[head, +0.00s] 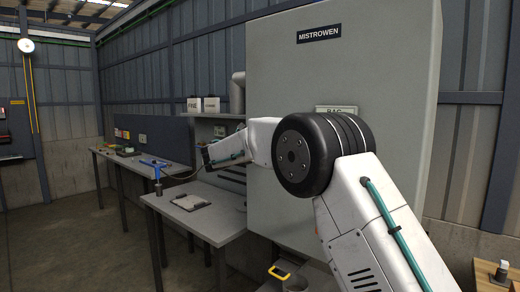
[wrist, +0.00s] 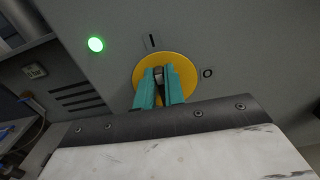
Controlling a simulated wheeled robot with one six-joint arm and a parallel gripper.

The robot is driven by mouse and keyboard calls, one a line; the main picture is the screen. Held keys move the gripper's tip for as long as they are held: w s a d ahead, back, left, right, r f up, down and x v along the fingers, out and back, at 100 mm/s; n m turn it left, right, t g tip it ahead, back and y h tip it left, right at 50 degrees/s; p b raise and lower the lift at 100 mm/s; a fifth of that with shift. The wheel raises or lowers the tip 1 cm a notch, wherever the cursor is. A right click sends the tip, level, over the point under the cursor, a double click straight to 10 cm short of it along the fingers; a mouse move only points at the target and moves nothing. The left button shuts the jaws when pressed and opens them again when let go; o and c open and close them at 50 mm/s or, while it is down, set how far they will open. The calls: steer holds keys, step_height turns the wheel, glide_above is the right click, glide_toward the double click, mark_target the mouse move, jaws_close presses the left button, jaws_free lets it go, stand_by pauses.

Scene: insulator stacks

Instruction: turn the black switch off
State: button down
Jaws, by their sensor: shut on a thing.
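The black switch (wrist: 159,77) sits in the middle of a round yellow plate (wrist: 176,62) on a grey cabinet face in the wrist view. My gripper (wrist: 161,72) is shut on the switch, with a teal finger on each side of it. The handle points roughly toward the "I" mark (wrist: 151,41). The "O" mark (wrist: 208,73) is to the right of the plate. The fingers hide much of the handle. In the head view I cannot make out the switch or my fingertips.
A green lamp (wrist: 96,44) glows left of the switch. In the head view the tall grey cabinet (head: 400,90) stands behind my arm. A grey bench (head: 215,226) with a clipboard (head: 190,202) is to its left. Open floor lies at the lower left.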

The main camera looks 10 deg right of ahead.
steer(key=shift+s+d+f+m, duration=0.3)
steer(key=shift+s+f+m, duration=0.2)
steer(key=shift+m, duration=2.4)
steer(key=shift+s+d+f+m, duration=0.3)
steer(key=shift+f+m, duration=0.3)
steer(key=shift+m, duration=2.3)
steer(key=shift+s+d+f+m, duration=0.25)
steer(key=shift+s+f+m, duration=0.3)
steer(key=shift+m, duration=2.35)
steer(key=shift+f, duration=0.1)
steer(key=c, duration=1.5)
jaws_free()
steer(key=v, duration=0.7)
steer(key=shift+s+a, duration=0.25)
steer(key=shift+a, duration=0.05)
